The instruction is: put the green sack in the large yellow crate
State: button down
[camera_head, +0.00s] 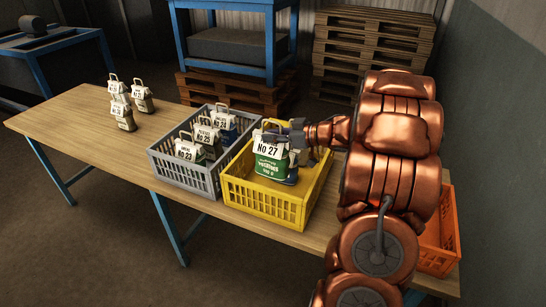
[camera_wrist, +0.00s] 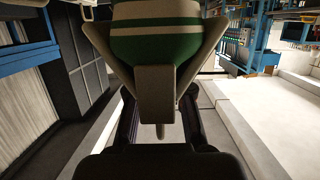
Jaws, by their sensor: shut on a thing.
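The green sack (camera_head: 270,160) has a white top with a label reading No 27 and a loop handle. It is in or just above the large yellow crate (camera_head: 262,205); I cannot tell whether it touches the crate floor. My gripper (camera_head: 296,140) reaches in from the right and is shut on the sack's upper part. In the wrist view the green sack (camera_wrist: 160,42), with a pale band, fills the top middle, in front of the gripper (camera_wrist: 160,105). The gripper hides part of the sack's right side.
A grey crate (camera_head: 165,165) with several labelled sacks stands directly left of the yellow crate. An orange crate (camera_head: 437,258) is at the right, partly behind my arm. Several sacks (camera_head: 124,112) stand at the table's far left. The table (camera_head: 75,135) has clear room around them.

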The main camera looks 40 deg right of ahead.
aim_at(272, 152)
jog(key=shift+w+a+f, duration=0.1)
jog(key=shift+a+f, duration=0.05)
jog(key=shift+f, duration=0.5)
jog(key=shift+a+f, duration=0.15)
jog(key=shift+f, duration=0.5)
jog(key=shift+d+f+p, duration=0.1)
jog(key=shift+f+p, duration=0.45)
jog(key=shift+f, duration=1.9)
jog(key=c, duration=1.1)
grip_release()
jog(key=shift+o, duration=0.2)
jog(key=shift+r, duration=0.45)
jog(key=shift+d+r, duration=0.1)
jog(key=shift+r, duration=0.15)
jog(key=b+v, duration=0.2)
jog(key=v, duration=1)
jog(key=shift+f+b, duration=0.1)
jog(key=shift+b, duration=0.25)
